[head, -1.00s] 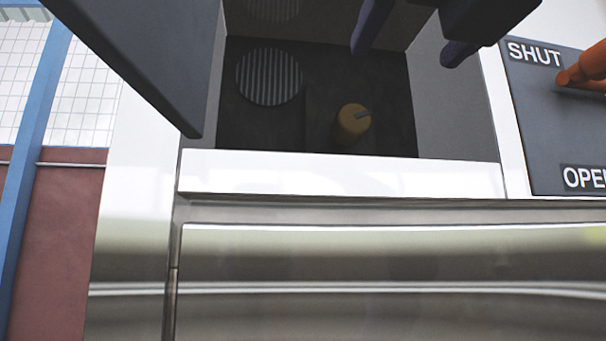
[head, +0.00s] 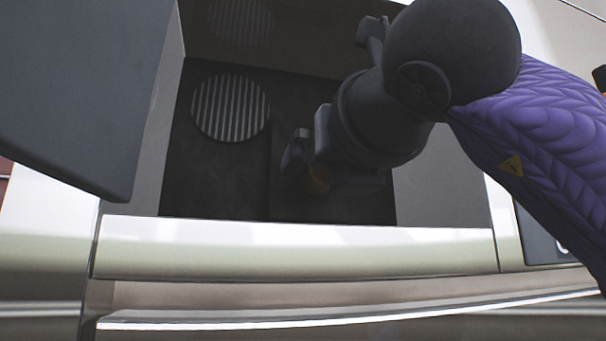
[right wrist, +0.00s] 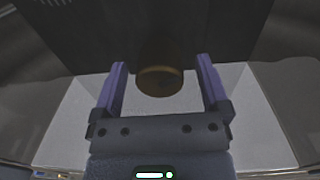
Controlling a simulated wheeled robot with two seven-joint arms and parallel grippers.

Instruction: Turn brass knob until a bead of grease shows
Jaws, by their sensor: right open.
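The brass knob (head: 316,181) is in the dark recess, mostly hidden behind my right gripper in the head view. In the right wrist view the knob (right wrist: 160,80) shows as a dull gold round shape between the two purple fingers. My right gripper (right wrist: 161,84) is open, with a gap on each side of the knob. In the head view my right gripper (head: 312,160) reaches down into the recess from the upper right. No bead of grease can be made out. My left gripper is not in view.
A round ribbed grille (head: 231,108) lies in the recess left of the knob. A dark open door panel (head: 75,90) stands at the left. A pale front ledge (head: 300,248) borders the recess. A dark sign panel (head: 535,240) is partly hidden at the right.

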